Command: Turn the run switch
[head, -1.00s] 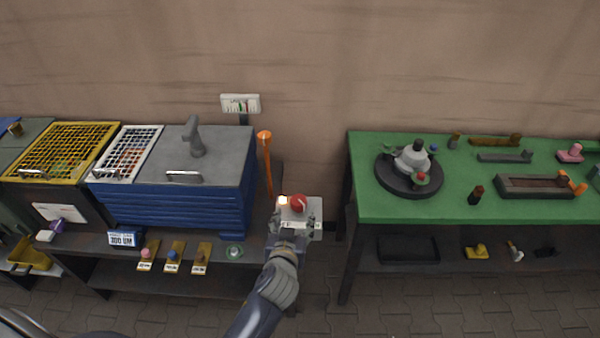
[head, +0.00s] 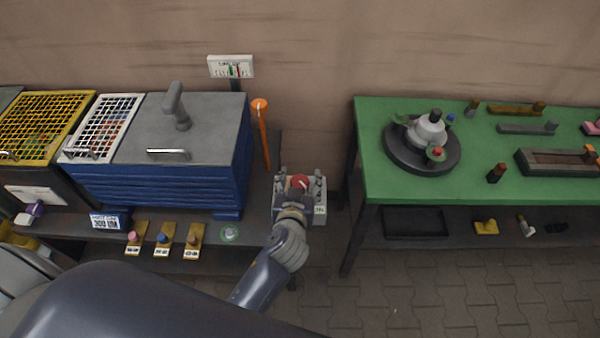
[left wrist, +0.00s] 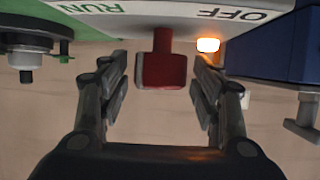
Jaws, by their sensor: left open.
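The run switch is a red knob (head: 299,182) on a light grey box (head: 320,207) beside the blue cabinet. In the left wrist view the red knob (left wrist: 162,68) hangs between the fingers, and the box face (left wrist: 165,14) reads RUN on the left and OFF on the right. An amber lamp (left wrist: 208,45) glows near OFF. My left gripper (head: 300,186) is open, one finger on each side of the knob; the left wrist view (left wrist: 163,80) shows gaps on both sides. My right gripper is not in view.
A blue cabinet (head: 155,190) stands on the dark bench to the left, with an orange-topped lever (head: 262,130) near its right side. A green table (head: 385,185) with a round fixture (head: 424,155) stands to the right. A small gauge panel (head: 231,67) is behind.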

